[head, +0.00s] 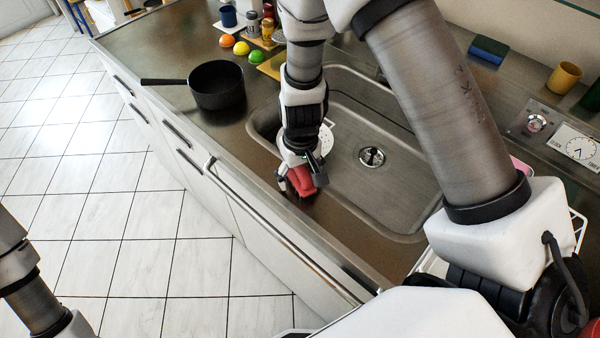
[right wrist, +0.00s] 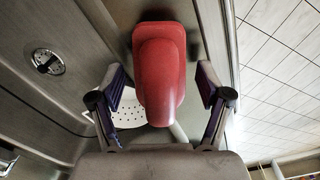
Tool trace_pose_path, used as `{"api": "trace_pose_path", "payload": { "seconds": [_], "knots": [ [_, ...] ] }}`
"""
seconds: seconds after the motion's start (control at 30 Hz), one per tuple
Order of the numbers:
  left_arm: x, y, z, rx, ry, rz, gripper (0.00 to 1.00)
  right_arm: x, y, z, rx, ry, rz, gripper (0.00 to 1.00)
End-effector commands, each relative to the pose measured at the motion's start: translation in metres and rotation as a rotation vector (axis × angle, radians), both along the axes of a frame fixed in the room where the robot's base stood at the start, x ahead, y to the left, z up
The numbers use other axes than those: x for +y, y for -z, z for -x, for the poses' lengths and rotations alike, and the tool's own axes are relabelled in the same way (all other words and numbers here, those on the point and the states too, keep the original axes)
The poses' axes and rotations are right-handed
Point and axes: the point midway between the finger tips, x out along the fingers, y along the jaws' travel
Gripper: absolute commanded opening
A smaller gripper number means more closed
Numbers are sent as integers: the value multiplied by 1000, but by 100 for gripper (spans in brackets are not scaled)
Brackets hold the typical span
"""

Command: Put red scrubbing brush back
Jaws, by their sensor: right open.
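The red scrubbing brush (head: 304,187) is at the narrow counter strip between the sink and the front edge. In the right wrist view the brush (right wrist: 160,75) shows its red body between the fingers. My right gripper (head: 299,178) is right at the brush, pointing down. Its fingers (right wrist: 160,92) are open, one on each side of the brush, with visible gaps, so it is not gripped. The brush's underside is hidden. My left arm shows at the lower left of the head view, but its gripper is out of view.
The steel sink (head: 400,205) with its drain (head: 371,157) lies beside the brush. A white perforated item (head: 327,141) is in the sink, partly hidden. A black pan (head: 217,86) stands left on the counter. A blue-green sponge (head: 488,49) and yellow cup (head: 564,78) are behind.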

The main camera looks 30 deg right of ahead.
Motion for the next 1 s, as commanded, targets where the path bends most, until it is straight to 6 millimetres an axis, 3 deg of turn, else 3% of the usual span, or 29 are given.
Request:
{"api": "trace_pose_path", "payload": {
  "seconds": [0.17,0.5,0.6,1.0],
  "knots": [
    [0,-2,0,0,0,0,90,0,-16,-1,-4,-1,-1,77],
    [0,8,0,0,0,0,90,-1,-99,-1,-6,-1,0,77],
    [0,10,0,0,0,0,90,-1,-115,0,-4,1,-1,77],
    [0,9,0,0,0,0,90,-1,-124,0,0,0,0,77]
  ]
}}
